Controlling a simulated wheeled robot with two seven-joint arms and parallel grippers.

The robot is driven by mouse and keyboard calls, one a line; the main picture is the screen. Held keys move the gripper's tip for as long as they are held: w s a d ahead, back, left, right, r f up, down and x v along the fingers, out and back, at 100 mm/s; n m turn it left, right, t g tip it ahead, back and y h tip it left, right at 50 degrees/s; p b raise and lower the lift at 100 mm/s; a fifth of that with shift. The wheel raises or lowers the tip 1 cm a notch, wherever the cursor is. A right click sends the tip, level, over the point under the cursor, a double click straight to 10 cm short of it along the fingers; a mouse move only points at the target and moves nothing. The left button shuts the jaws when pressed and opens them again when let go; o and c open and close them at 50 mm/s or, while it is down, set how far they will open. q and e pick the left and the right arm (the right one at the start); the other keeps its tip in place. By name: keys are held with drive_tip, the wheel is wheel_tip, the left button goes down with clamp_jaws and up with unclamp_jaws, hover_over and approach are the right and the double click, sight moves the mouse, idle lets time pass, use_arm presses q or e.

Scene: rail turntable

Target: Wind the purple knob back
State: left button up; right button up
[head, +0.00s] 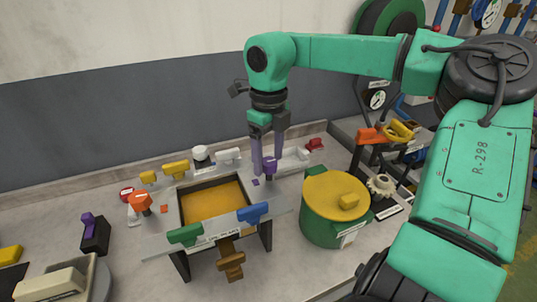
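A purple knob (270,166) stands at the right back part of the grey table-like fixture (160,247), beside a small purple square mark (255,183). My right gripper (267,166) points down at this knob, its two purple fingers apart and on either side of it. The fingers partly cover the knob, and whether they press on it cannot be told. Another purple handle (88,222) sits on a black block at the left, away from the gripper. My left gripper is not in view.
A green drum with a yellow lid (325,196) stands close right of the gripper. A grey wall (110,115) rises behind.

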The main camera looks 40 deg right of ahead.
sight(269, 161)
drive_tip(key=shift+r, duration=0.1)
wheel_tip(269, 161, up, 14)
drive_tip(key=shift+r, duration=0.2)
